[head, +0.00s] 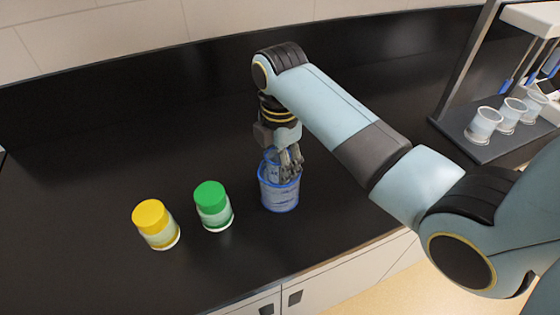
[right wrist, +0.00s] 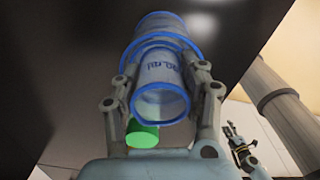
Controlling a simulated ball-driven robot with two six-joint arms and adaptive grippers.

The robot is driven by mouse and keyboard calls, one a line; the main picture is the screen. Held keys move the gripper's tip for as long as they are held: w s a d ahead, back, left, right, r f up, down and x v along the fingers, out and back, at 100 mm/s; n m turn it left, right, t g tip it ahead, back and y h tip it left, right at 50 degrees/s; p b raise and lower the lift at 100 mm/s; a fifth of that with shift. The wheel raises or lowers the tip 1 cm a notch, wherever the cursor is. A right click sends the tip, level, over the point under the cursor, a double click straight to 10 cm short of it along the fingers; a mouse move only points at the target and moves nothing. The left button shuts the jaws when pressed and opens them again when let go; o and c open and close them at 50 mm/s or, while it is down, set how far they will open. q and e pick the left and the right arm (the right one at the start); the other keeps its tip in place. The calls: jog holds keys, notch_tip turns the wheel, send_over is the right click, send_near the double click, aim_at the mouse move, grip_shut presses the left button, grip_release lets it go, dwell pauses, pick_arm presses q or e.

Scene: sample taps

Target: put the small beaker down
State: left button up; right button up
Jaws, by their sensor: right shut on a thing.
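The small beaker (right wrist: 160,72), clear with a blue rim and blue markings, is gripped between the fingers of my right gripper (right wrist: 160,85). In the head view the small beaker (head: 271,169) shows just left of the right gripper (head: 286,163). A larger blue-rimmed beaker (head: 279,195) stands upright on the black counter directly beneath. The small beaker's lower end overlaps the larger beaker's mouth and appears to be inside it; I cannot tell whether it touches the bottom. My left gripper (right wrist: 236,138) seems to show small in the right wrist view, its fingers too small to read.
A green-capped jar (head: 213,206) stands close left of the larger beaker, and a yellow-capped jar (head: 156,224) farther left. A rack (head: 480,148) with several clear cups is at the right. The black counter (head: 80,190) is bare at the left and back.

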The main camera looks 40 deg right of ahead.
jog(key=shift+f, duration=0.25)
